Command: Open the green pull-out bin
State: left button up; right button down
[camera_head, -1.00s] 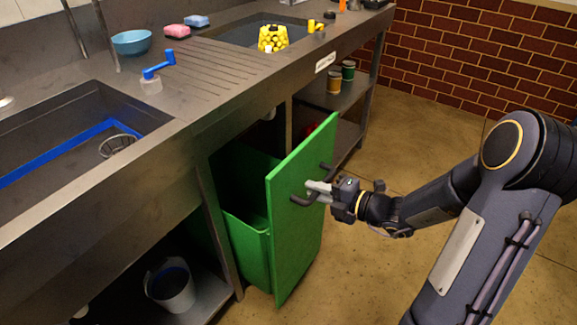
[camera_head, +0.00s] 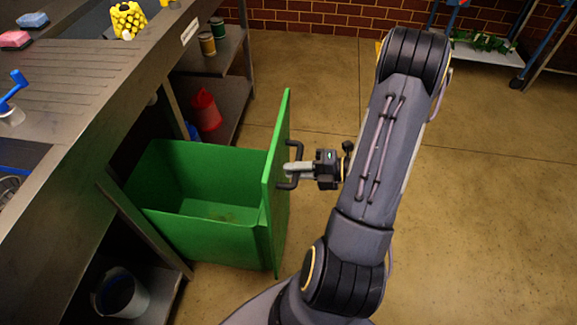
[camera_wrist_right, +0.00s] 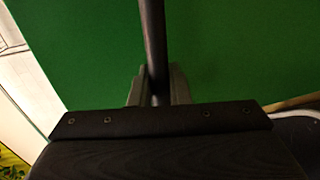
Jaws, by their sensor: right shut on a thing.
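The green pull-out bin (camera_head: 205,190) stands well out from under the steel counter, and its open top and empty-looking inside show in the head view. Its green front panel (camera_head: 276,190) stands upright and carries a dark bar handle (camera_head: 296,152). My right gripper (camera_head: 290,170) is shut on this handle, on the outer side of the panel. In the right wrist view the dark handle bar (camera_wrist_right: 154,40) runs between the two fingers (camera_wrist_right: 154,90), with the green panel behind it. My left gripper is not in view.
The steel counter (camera_head: 80,115) runs along the left. A bucket (camera_head: 122,293) stands on the low shelf beside the bin. A red container (camera_head: 206,110) and two jars (camera_head: 207,43) stand on shelves beyond it. The floor (camera_head: 470,200) to the right is clear up to a blue-framed cart (camera_head: 485,42).

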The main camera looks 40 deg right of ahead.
jog(key=c, duration=1.4)
grip_release()
jog(key=p+v, duration=0.1)
jog(key=v, duration=0.6)
jog(key=shift+s+d, duration=0.25)
jog(key=shift+s, duration=0.05)
